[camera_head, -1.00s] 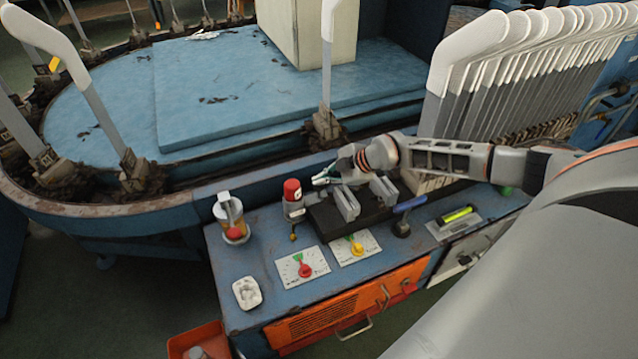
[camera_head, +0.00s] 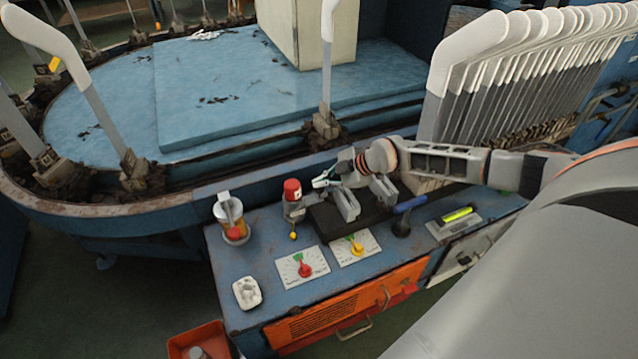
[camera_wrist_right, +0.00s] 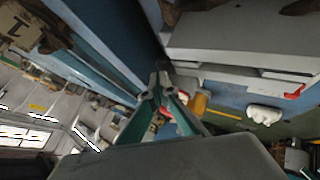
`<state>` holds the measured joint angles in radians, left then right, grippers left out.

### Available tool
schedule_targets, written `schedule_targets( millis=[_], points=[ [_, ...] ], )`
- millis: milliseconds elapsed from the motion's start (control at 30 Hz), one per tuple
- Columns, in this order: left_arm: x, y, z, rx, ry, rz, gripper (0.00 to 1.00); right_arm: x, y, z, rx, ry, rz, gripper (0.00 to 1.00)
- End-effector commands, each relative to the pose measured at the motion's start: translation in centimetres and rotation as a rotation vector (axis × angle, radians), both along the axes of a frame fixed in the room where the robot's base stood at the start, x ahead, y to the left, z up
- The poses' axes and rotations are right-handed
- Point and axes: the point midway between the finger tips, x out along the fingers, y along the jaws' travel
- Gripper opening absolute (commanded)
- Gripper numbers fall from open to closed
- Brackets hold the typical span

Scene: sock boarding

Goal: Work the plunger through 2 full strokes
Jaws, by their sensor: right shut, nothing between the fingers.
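A red-capped device (camera_head: 292,190) with a grey body stands upright on the blue bench, with a small yellow knob at its front. A clear jar (camera_head: 232,217) with a grey lever on top and red inside stands to its left; I cannot tell for sure which of the two bears the plunger. My right gripper (camera_head: 318,183) is shut and empty, just right of the red cap and apparently apart from it. In the right wrist view, its closed fingertips (camera_wrist_right: 159,86) show in front, with part of something red below them. My left gripper is not in view.
A black block with two grey plates (camera_head: 346,205) stands under my right gripper. Two dial cards (camera_head: 318,267) and a white dish (camera_head: 247,293) lie on the bench (camera_head: 235,270). Upright sock forms (camera_head: 480,75) stand at the back right.

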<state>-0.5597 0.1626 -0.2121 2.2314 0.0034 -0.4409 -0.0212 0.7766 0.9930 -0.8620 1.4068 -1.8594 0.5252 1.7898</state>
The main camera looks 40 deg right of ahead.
Motion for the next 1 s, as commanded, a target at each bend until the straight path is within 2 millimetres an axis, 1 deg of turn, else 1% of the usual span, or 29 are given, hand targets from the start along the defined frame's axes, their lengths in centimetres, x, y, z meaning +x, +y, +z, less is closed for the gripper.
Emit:
schedule_targets(
  millis=[33, 467, 767, 1000],
  points=[
    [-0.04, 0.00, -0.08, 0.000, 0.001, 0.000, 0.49, -0.23, -0.02, -0.46, 0.000, 0.007, 0.000, 0.00],
    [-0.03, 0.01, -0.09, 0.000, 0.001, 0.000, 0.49, -0.28, -0.06, -1.00, -0.001, 0.009, -0.001, 0.00],
    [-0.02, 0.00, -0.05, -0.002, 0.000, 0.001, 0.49, -0.29, -0.08, -0.99, -0.002, 0.009, 0.000, 0.00],
    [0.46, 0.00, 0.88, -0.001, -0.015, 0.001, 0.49, -0.20, -0.10, -0.31, -0.001, 0.006, -0.001, 0.00]
  ],
)
